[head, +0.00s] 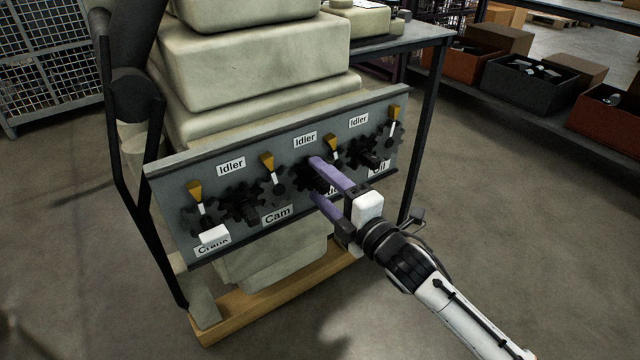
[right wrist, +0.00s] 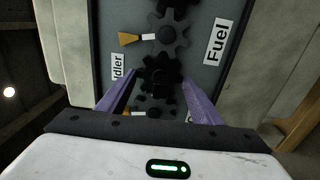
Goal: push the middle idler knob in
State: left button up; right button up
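A grey upright panel (head: 215,180) carries a row of dark toothed gears. The middle idler knob (head: 308,181) is a black gear below the middle "Idler" label (head: 304,140), partly hidden by my fingers. In the right wrist view the knob (right wrist: 160,76) shows between the fingertips, beside a partly cut "Idler" label (right wrist: 117,67). My right gripper (head: 315,180) is open, its purple fingers apart and pointing at the panel, one to each side of this gear. Whether they touch it, I cannot tell. It also shows in the right wrist view (right wrist: 160,88). My left gripper is not in view.
The fuel gear (right wrist: 168,35) sits next to the knob, with a yellow-and-white pointer (right wrist: 138,39). Other gears and yellow pointers (head: 267,160) line the panel. A pale engine block (head: 255,70) stands behind it. Boxes (head: 530,82) lie on a rack at right.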

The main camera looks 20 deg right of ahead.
dwell(0.3)
jog(key=p+v, duration=0.3)
jog(key=v, duration=0.3)
jog(key=shift+s, duration=0.15)
jog(key=shift+s+d, duration=0.1)
jog(key=shift+s, duration=0.25)
